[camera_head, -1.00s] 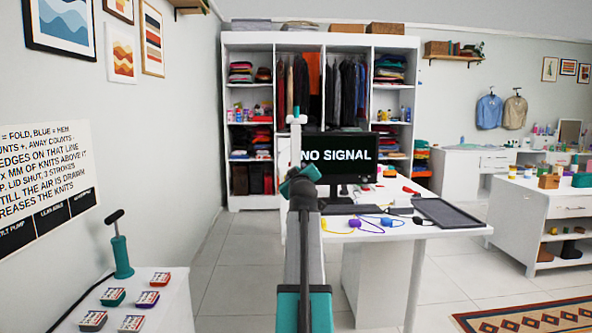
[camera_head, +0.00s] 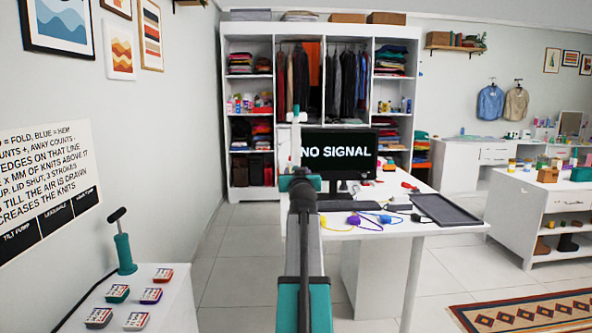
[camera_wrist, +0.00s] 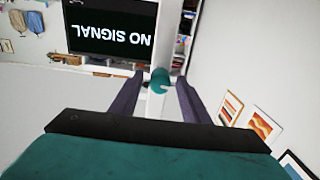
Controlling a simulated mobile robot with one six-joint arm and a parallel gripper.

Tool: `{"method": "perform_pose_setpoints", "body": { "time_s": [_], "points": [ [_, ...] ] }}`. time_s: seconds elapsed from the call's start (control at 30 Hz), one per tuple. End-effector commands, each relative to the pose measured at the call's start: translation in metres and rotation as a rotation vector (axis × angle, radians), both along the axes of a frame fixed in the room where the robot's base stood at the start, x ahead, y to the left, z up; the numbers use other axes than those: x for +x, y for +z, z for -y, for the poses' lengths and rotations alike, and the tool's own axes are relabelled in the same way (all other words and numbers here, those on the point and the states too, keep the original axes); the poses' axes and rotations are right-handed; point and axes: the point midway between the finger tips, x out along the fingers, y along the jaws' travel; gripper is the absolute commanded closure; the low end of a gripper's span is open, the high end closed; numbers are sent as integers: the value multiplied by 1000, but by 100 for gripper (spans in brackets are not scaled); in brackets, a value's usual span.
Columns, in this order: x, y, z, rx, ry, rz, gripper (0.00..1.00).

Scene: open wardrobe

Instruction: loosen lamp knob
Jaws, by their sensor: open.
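A teal round knob (camera_wrist: 160,76) shows in the wrist view on a white upright part, which looks like the lamp post. My open gripper (camera_wrist: 160,84) has its two dark fingers on either side of the knob, with visible gaps. I cannot tell how deep the knob sits between the fingertips. In the head view the white post (camera_head: 295,143) rises behind my arm at the desk's left end. There my wrist hides the knob, and the fingers do not show clearly.
A monitor reading NO SIGNAL (camera_head: 340,151) stands on the white desk (camera_head: 375,229) close to the right of the post. A keyboard, coloured cables and a dark tray (camera_head: 445,210) lie on the desk. A side cabinet with a teal pump (camera_head: 123,250) stands at left.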

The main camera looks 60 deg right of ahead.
Motion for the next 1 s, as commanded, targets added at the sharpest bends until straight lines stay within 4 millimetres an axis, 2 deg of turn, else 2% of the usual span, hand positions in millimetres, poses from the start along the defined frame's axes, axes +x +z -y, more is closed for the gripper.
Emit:
{"method": "perform_pose_setpoints", "body": {
  "time_s": [0.6, 0.83, 0.9, 1.0],
  "points": [
    [0, 0, 0, 1, 0, 2, 58],
    [0, 0, 0, 1, 0, 1, 97],
    [0, 0, 0, 1, 0, 1, 100],
    [0, 0, 0, -2, 0, -3, 100]
  ]
}}
